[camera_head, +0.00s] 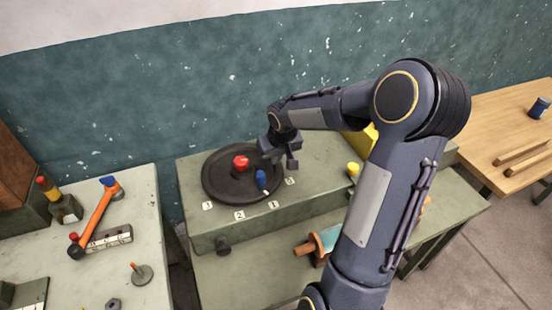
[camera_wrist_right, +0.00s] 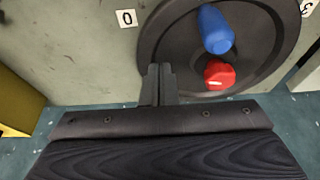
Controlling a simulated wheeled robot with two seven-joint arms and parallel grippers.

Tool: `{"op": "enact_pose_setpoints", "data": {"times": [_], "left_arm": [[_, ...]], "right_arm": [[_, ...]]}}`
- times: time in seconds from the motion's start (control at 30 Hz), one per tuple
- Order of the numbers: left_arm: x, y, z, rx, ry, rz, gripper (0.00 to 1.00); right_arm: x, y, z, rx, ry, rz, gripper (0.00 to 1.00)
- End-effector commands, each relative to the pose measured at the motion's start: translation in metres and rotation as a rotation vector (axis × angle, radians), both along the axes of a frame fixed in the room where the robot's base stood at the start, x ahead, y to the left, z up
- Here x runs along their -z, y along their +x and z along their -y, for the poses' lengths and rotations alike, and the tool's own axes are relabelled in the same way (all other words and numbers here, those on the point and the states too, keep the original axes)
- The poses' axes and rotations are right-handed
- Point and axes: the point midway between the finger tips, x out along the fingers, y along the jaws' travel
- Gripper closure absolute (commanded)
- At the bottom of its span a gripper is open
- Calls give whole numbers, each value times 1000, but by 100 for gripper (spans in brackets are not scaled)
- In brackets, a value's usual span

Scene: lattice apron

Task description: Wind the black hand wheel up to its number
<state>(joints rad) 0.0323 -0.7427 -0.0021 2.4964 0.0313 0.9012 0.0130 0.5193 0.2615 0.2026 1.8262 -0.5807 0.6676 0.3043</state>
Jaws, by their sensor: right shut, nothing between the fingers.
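The black hand wheel (camera_head: 226,190) lies flat on the grey-green bench, with a red knob (camera_head: 241,162) near its middle and a blue upright handle (camera_head: 261,180) toward its right front rim. In the right wrist view the wheel (camera_wrist_right: 180,40), blue handle (camera_wrist_right: 215,28) and red knob (camera_wrist_right: 219,74) show. Number tiles run along its front, among them a 2 (camera_head: 240,215) and a 3 (camera_head: 208,205); a 0 tile (camera_wrist_right: 126,18) shows in the wrist view. My right gripper (camera_head: 285,160) is shut and empty at the wheel's right rim, apart from the handle. My left gripper is not in view.
A side table (camera_head: 135,195) at left holds an orange-handled hammer (camera_head: 98,214) and a bottle (camera_head: 62,203). A yellow block (camera_head: 358,142) and a yellow knob (camera_head: 353,169) are right of the wheel. A wooden table (camera_head: 490,110) stands at far right.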

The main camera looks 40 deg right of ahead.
Motion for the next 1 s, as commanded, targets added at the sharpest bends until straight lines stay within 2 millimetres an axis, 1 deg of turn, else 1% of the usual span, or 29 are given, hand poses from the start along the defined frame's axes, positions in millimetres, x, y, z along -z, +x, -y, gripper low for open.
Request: {"op": "enact_pose_setpoints", "data": {"times": [0.03,0.53,1.0], "left_arm": [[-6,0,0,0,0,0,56],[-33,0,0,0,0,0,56],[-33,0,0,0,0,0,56]], "right_arm": [[-7,0,0,0,0,1,100],[-46,0,0,0,0,1,100],[-47,0,0,0,0,0,100]]}}
